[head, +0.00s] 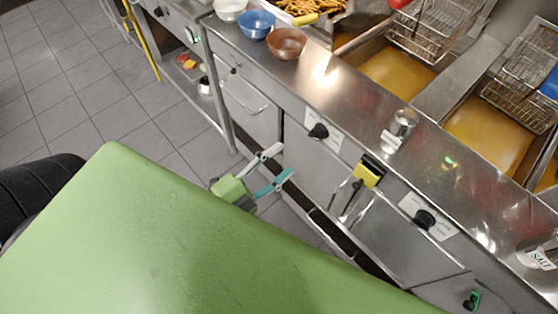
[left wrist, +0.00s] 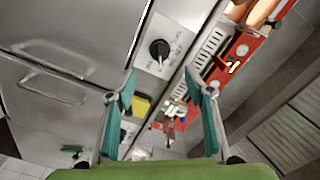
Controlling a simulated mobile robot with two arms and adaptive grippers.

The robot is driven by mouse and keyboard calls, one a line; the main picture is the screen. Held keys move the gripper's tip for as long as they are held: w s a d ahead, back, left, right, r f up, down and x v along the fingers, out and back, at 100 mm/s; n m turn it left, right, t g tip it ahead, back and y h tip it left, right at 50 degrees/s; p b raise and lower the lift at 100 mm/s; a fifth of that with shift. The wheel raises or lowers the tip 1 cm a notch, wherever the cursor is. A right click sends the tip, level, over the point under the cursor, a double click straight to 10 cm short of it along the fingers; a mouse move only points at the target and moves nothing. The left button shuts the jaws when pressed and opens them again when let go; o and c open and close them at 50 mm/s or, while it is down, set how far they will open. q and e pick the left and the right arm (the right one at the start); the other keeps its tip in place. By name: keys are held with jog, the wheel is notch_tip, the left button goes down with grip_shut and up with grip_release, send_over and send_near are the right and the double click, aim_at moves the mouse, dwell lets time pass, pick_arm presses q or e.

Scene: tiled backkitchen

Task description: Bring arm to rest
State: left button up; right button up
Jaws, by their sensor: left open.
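My left gripper (head: 281,162) is open in front of the steel fryer cabinet, below the counter's front edge. Its fingers are spread and nothing is between them. It points right, towards the cabinet fronts. In the left wrist view the two teal fingers (left wrist: 162,90) stand apart, with a black knob (left wrist: 159,49) on a steel panel beyond them. A large green part of mine fills the lower left of the head view. My right gripper does not show clearly in either view.
The steel counter (head: 370,128) holds fryer vats with baskets (head: 438,30), a copper bowl (head: 287,43), a blue bowl (head: 256,24) and a metal shaker (head: 400,128). Cabinet knobs (head: 318,131) and handles face me. Tiled floor (head: 100,85) at left is clear.

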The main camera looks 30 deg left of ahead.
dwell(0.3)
pick_arm(q)
jog(key=s+a+f+n+g+y, duration=0.2)
jog(key=s+f+n, duration=0.1)
jog(key=f, duration=0.7)
jog(key=s+a+f+n+g+y, duration=0.1)
jog(key=s+f+n+g, duration=0.15)
jog(key=f, duration=0.75)
jog(key=s+a+f+n+g+y, duration=0.2)
jog(key=s+f+n+g, duration=0.1)
jog(key=f, duration=0.8)
jog(key=s+f+n+g, duration=0.2)
jog(key=s+f+g, duration=0.2)
jog(key=s+f, duration=0.4)
jog(key=s+f+n+g+y, duration=0.1)
jog(key=s+f+n+g, duration=0.2)
jog(key=s+f, duration=0.6)
jog(key=s+g, duration=0.1)
jog(key=s, duration=0.5)
jog(key=shift+s+d, duration=0.15)
jog(key=shift+d, duration=0.15)
jog(key=shift+g, duration=0.25)
